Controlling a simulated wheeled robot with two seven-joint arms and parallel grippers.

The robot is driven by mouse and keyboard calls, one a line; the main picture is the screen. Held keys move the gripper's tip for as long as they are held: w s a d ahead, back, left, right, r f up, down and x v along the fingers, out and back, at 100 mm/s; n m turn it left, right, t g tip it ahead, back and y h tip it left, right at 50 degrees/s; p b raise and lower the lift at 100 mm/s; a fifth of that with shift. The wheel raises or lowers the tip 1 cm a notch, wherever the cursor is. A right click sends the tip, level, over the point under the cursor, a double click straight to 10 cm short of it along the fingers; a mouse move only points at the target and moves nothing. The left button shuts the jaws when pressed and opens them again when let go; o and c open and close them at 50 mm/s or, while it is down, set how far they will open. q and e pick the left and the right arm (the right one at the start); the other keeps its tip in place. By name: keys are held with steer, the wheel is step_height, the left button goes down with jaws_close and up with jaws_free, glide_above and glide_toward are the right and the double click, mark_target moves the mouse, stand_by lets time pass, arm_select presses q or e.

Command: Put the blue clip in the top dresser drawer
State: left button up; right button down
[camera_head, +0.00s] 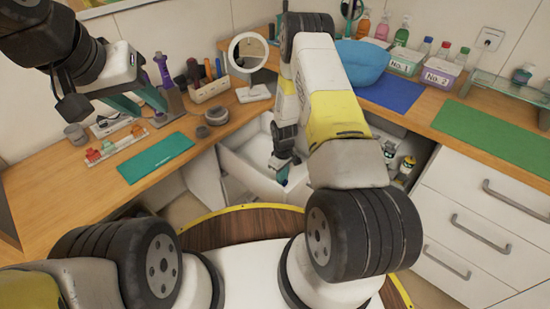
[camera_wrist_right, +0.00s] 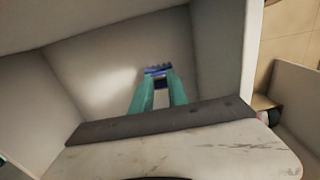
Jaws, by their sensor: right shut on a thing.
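The blue clip (camera_wrist_right: 158,70) is between the teal fingertips of my right gripper (camera_wrist_right: 158,82) in the right wrist view. The gripper is shut on it, inside the white open drawer (camera_wrist_right: 95,65). In the head view, my right gripper (camera_head: 281,177) points down into this open drawer (camera_head: 238,172) at the corner between the two counters; the clip is too small to make out clearly there. My left gripper (camera_head: 141,102) hangs over the left counter, its teal fingers apart and empty.
The left counter (camera_head: 60,190) holds a rack of coloured clips (camera_head: 115,143), a teal mat (camera_head: 155,156), a round mirror (camera_head: 248,53) and a tool holder (camera_head: 208,88). The right counter has a blue mat (camera_head: 390,91), a green mat (camera_head: 488,133) and several bottles. White closed drawers (camera_head: 480,200) stand at right.

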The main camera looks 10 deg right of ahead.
steer(key=shift+f, duration=1.55)
steer(key=shift+f, duration=0.2)
steer(key=c, duration=1.3)
jaws_free()
steer(key=shift+r, duration=0.1)
